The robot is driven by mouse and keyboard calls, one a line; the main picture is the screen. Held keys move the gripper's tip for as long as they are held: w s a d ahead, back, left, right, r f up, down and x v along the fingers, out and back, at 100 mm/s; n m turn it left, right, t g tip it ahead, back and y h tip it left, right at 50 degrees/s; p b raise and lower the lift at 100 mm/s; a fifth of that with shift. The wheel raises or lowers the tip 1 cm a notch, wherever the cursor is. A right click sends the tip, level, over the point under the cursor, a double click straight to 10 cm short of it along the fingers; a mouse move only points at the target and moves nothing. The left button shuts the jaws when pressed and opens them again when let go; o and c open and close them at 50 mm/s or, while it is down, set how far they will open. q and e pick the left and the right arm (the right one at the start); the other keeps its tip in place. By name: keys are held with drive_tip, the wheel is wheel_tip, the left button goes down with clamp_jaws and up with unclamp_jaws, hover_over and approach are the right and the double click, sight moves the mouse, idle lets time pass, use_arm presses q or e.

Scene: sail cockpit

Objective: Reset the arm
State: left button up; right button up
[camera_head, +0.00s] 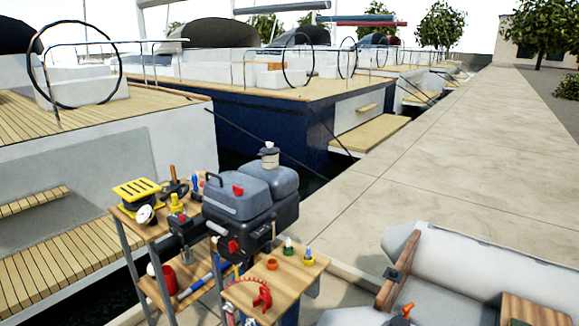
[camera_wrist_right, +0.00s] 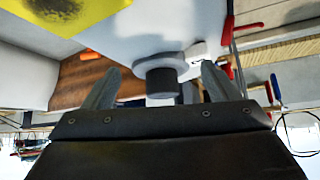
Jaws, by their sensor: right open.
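My right gripper (camera_wrist_right: 158,82) shows in the right wrist view. Its two grey fingers are spread wide apart. A dark, short cylinder (camera_wrist_right: 162,82) under a white-grey rounded body (camera_wrist_right: 150,30) appears between the fingers in the picture; I cannot tell how far away it is, and nothing is clearly held. The wrist picture looks tilted or upside down. Neither of my grippers shows in the head view.
A grey inflatable boat (camera_head: 455,265) lies at the right. Moored boats are at the left; the pale dock (camera_head: 470,150) is clear.

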drive_tip(key=s+a+f+m+g+h, duration=0.1)
drive_tip(key=s+a+f, duration=0.15)
drive_tip(key=s, duration=0.65)
drive_tip(key=s+a+f+m+g+h, duration=0.1)
drive_tip(key=s+a, duration=0.2)
drive_tip(key=s, duration=0.6)
drive_tip(key=s+r+m+h, duration=0.2)
drive_tip(key=s+r, duration=0.1)
drive_tip(key=s, duration=0.5)
drive_tip(key=s+r+m+h, duration=0.2)
drive_tip(key=s+r+m, duration=0.1)
drive_tip(key=s, duration=0.5)
wheel_tip(320, 180, down, 25)
drive_tip(key=d+g+b, duration=0.1)
drive_tip(key=d+g, duration=0.1)
drive_tip(key=s+a+f+g, duration=0.1)
drive_tip(key=s+f, duration=1.3)
drive_tip(key=f, duration=0.3)
drive_tip(key=shift+s+f+y+b, duration=0.25)
drive_tip(key=shift+y+b, duration=0.15)
drive_tip(key=shift+b, duration=0.05)
